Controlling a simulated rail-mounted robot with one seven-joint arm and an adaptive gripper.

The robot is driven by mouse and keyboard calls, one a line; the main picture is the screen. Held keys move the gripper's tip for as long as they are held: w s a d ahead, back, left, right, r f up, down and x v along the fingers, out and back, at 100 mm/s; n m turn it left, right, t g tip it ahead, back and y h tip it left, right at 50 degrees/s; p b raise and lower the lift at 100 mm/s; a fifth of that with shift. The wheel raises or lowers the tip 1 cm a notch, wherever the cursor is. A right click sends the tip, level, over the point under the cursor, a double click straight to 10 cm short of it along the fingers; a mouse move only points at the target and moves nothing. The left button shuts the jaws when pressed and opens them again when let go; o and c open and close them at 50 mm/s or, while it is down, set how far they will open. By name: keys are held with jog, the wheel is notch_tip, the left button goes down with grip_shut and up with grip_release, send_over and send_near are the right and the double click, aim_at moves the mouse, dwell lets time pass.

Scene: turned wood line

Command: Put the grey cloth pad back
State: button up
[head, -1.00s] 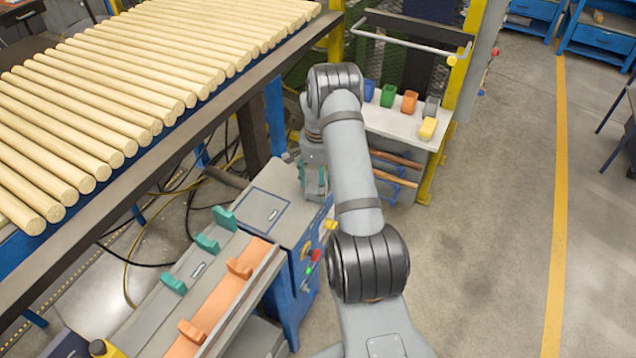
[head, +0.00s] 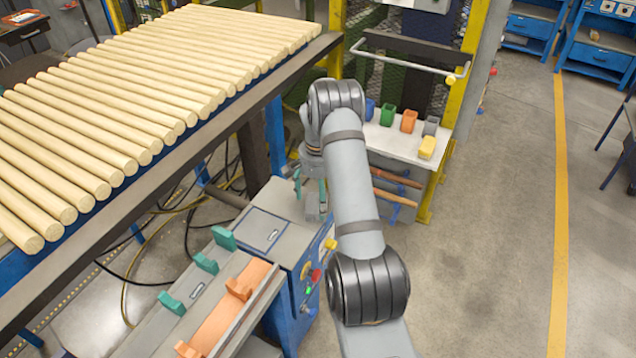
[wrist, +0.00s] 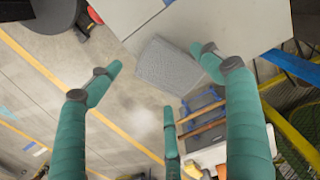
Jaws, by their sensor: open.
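The grey cloth pad (wrist: 172,67) is a flat, textured rectangle in the wrist view, beside the edge of a grey cabinet top (wrist: 215,24). It appears to lie lower than that top, on the floor side, though its exact support is unclear. I cannot make it out in the head view, where my arm covers that area. My gripper (wrist: 155,78) has teal padded fingers, spread wide and empty, with the pad showing between them and apart from them. In the head view my gripper (head: 314,192) hangs near the far end of the grey cabinet (head: 272,226).
A white shelf (head: 400,138) behind holds small coloured bins and a yellow block (head: 427,147), with wooden-handled tools below. A roller table with wooden rods (head: 120,110) stands left. A rack with teal and orange holders (head: 225,305) is in front. Floor is clear at right.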

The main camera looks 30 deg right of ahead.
notch_tip(320, 180, up, 10)
dwell(0.3)
jog(key=shift+f, duration=0.1)
notch_tip(320, 180, down, 12)
jog(key=shift+s+r+p, duration=0.1)
jog(key=shift+r+p, duration=0.05)
jog(key=shift+p, duration=0.15)
jog(key=shift+r, duration=0.2)
jog(key=shift+w+r+b, duration=0.2)
jog(key=shift+r+b, duration=0.1)
jog(key=shift+b, duration=0.1)
jog(key=shift+s+r, duration=0.1)
jog(key=shift+r, duration=0.85)
